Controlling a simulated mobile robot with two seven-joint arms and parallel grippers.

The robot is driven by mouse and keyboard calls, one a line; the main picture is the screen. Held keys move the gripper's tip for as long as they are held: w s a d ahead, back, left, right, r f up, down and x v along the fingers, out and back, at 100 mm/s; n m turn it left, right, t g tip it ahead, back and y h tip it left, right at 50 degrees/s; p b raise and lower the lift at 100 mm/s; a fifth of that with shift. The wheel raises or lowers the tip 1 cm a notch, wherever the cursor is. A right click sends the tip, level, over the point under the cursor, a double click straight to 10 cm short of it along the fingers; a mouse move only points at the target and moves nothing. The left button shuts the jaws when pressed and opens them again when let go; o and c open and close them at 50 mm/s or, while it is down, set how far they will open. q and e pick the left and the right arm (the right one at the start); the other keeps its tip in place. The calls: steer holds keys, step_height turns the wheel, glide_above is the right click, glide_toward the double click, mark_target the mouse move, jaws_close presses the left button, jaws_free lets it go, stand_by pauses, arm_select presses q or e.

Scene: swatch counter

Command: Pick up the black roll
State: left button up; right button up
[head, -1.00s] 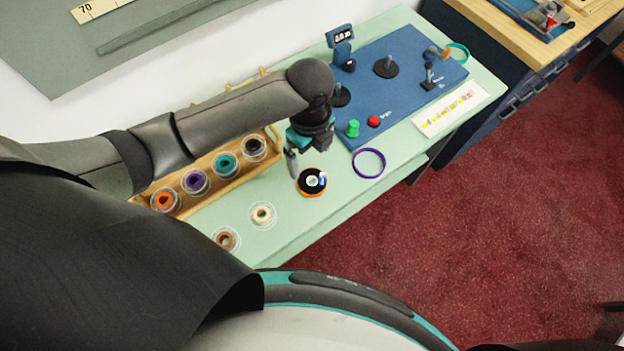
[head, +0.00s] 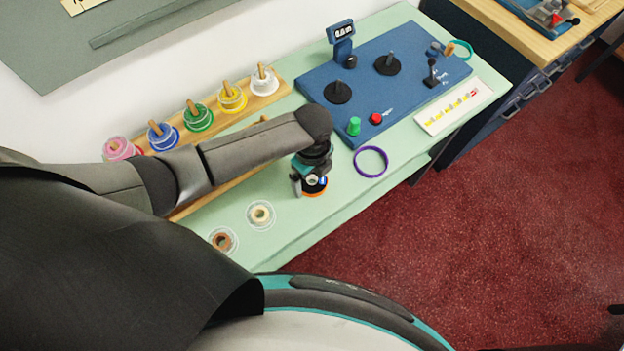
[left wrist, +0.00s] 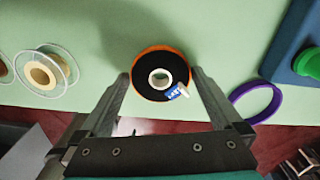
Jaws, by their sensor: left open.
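The black roll (head: 316,187) lies flat on the pale green counter, partly hidden under my left gripper (head: 309,187) in the head view. In the left wrist view the black roll (left wrist: 143,78) shows a black face, a white core, an orange edge and a small blue-and-white label. My left gripper (left wrist: 160,77) is open, with one finger on each side of the roll. I see no clear grip on it. My right gripper is not in view.
A purple ring (head: 371,162) lies to the right of the roll. Cream (head: 261,214) and brown (head: 222,240) spools lie to its left. A blue board (head: 375,75) with knobs and buttons is behind. A wooden rack (head: 217,117) holds several coloured spools.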

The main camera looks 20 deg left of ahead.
arm_select(q)
steer(key=c, duration=1.1)
steer(key=shift+r, duration=0.1)
steer(key=shift+c, duration=0.2)
